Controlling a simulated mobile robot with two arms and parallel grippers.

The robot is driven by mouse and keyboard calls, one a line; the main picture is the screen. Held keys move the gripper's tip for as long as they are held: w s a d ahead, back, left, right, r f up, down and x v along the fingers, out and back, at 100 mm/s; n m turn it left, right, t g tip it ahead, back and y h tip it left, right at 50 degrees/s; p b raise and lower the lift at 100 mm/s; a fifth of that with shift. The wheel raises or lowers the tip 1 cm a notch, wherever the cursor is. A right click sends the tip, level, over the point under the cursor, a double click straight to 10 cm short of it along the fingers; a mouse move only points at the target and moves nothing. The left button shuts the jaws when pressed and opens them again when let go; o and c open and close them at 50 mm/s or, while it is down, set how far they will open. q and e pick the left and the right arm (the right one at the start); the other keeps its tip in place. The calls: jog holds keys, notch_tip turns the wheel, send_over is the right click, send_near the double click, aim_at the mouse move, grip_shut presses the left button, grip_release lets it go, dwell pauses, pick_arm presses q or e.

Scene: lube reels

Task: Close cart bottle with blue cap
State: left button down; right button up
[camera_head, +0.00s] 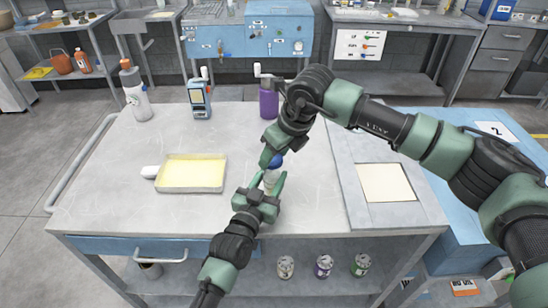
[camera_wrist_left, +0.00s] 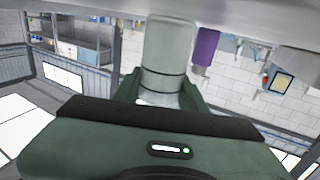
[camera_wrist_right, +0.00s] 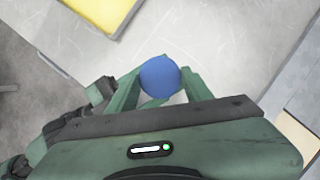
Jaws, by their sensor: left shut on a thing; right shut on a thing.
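The pale bottle (camera_head: 271,179) stands on the cart top, near its front middle. It fills the upper middle of the left wrist view (camera_wrist_left: 168,50) as a grey-white cylinder. My left gripper (camera_head: 268,184) is shut around its body. The blue cap (camera_head: 276,161) is at the bottle's top, and it shows round from above in the right wrist view (camera_wrist_right: 160,77). My right gripper (camera_head: 271,157) is shut on the blue cap from above. Whether the cap is fully seated is hidden by the fingers.
On the cart (camera_head: 110,215) are a yellow-lined tray (camera_head: 192,187), a white bottle with an orange cap (camera_head: 137,100), a blue handheld device (camera_head: 200,103) and a purple bottle (camera_head: 268,103). Several cans (camera_head: 323,265) stand on the lower shelf. The cart top left of my grippers is partly clear.

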aim_at(275, 169)
jog(key=shift+f, duration=0.95)
jog(key=shift+f, duration=0.85)
jog(key=shift+f, duration=0.7)
